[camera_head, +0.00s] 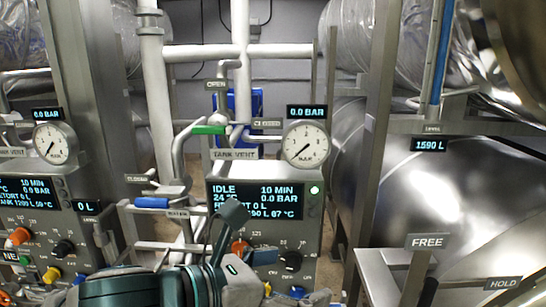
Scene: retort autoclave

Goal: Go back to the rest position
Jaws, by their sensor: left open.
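My left gripper (250,236) is at the bottom centre, at the end of my teal and grey arm coming in from the left. Its dark fingers are apart, with nothing seen between them. It is in front of the lower part of the control panel (312,238) and hides part of the screen's bottom lines and some knobs. Whether it touches the panel I cannot tell. My right gripper is not in view.
The panel screen (255,200) reads IDLE, 10 MIN. A gauge (305,144), a green-handled valve (208,130) and a blue-handled valve (152,202) are above and left. Knobs (290,261) are close by. A steel frame (372,150) and tank (440,190) stand right.

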